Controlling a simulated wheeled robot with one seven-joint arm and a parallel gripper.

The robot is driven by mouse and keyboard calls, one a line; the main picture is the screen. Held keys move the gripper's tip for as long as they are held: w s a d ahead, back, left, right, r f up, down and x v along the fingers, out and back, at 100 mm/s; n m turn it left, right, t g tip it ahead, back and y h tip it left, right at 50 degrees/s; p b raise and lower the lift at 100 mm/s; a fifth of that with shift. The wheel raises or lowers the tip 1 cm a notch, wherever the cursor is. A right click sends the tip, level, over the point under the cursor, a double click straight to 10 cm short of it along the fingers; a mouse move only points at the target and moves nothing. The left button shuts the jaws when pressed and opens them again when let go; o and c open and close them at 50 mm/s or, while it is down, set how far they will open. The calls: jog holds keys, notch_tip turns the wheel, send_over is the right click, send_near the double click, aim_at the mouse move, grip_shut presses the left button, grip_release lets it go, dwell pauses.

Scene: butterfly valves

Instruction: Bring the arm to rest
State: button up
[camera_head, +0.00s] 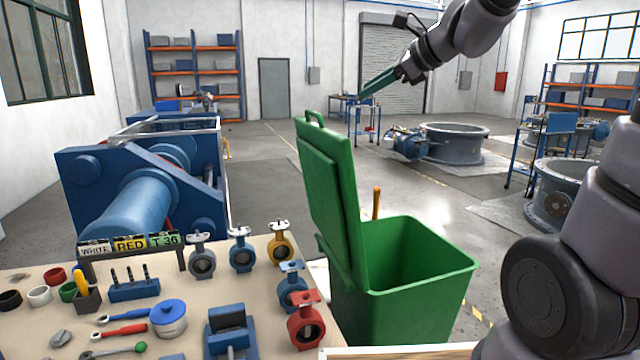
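My arm (462,38) is raised at the upper right, its end pointing down and to the left. My gripper (384,84) is in the air above and behind the green bin, in front of the roller door. A long dark green shape runs out from it to the lower left. I cannot tell whether this is its fingers or something held, nor whether the fingers are apart. The gripper looks clear of the bench and bin. A thicker part of my arm fills the lower right.
A green bin (420,305) with its lid (330,190) up stands beside the bench (40,335). Several valves, including a red valve (305,322), and tools lie on the bench. A blue machine (140,190) is behind it. Open floor lies beyond the bin.

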jog(key=s+d+f+n+h, duration=0.2)
jog(key=s+d+n+h, duration=0.1)
jog(key=s+d+n, duration=0.3)
jog(key=s+d+f+n+g+h, duration=0.1)
jog(key=s+d+f+n+h, duration=0.2)
jog(key=s+d+n, duration=0.3)
jog(key=s+n+h, duration=0.1)
jog(key=s+n, duration=0.3)
jog(key=s, duration=0.2)
jog(key=shift+s+d+f+n, duration=0.25)
jog(key=shift+s+d+n, duration=0.05)
jog(key=shift+s+d, duration=0.1)
jog(key=shift+a, duration=0.1)
